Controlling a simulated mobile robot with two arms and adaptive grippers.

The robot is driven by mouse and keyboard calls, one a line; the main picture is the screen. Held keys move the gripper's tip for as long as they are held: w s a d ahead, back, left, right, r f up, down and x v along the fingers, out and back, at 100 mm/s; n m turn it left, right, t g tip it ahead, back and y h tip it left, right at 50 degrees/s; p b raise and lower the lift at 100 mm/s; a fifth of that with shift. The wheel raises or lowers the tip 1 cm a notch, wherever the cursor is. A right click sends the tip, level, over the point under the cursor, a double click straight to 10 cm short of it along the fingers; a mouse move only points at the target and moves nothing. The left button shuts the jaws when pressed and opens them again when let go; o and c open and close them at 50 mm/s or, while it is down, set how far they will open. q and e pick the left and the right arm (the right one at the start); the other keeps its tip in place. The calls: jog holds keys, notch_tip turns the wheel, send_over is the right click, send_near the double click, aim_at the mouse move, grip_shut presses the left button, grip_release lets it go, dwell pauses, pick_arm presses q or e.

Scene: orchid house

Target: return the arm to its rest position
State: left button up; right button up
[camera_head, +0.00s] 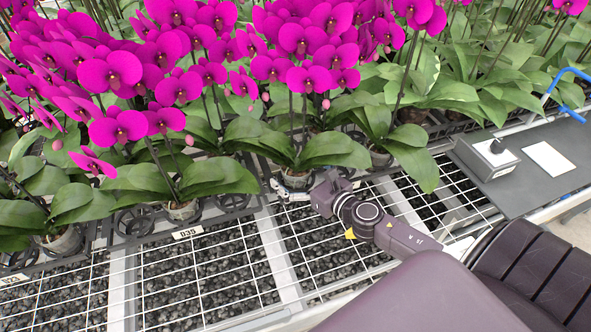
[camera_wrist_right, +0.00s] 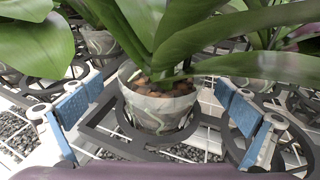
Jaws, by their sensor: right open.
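My right arm reaches over the wire bench in the head view. Its gripper (camera_head: 290,190) is at the front row of potted orchids. In the right wrist view the gripper (camera_wrist_right: 160,117) is open, with one blue-padded finger on each side of a clear pot (camera_wrist_right: 157,105). The pot holds bark and the base of a green-leaved orchid, and it sits in a dark ring of the carrier. A gap shows between each pad and the pot. The same pot shows in the head view (camera_head: 296,180), partly under leaves. My left gripper is not in view.
Magenta orchids (camera_head: 305,75) crowd the back and left, with leaves hanging over the grid. The wire bench (camera_head: 200,270) in front is bare above dark gravel. At right, a dark board (camera_head: 555,175) bears a grey box (camera_head: 488,155) and a white card (camera_head: 549,159).

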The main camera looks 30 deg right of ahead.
aim_at(306, 178)
jog(key=shift+s+d+r+b, duration=0.1)
jog(key=shift+s+r+b, duration=0.1)
jog(key=shift+s, duration=0.85)
jog(key=shift+s+d+r+b, duration=0.1)
jog(key=shift+s+r, duration=0.05)
jog(key=shift+s, duration=0.9)
jog(key=shift+s+d+r+b, duration=0.1)
jog(key=shift+s+r, duration=0.1)
jog(key=shift+s, duration=0.85)
jog(key=shift+s+d+r, duration=0.1)
jog(key=shift+s+r, duration=0.1)
jog(key=shift+s, duration=0.3)
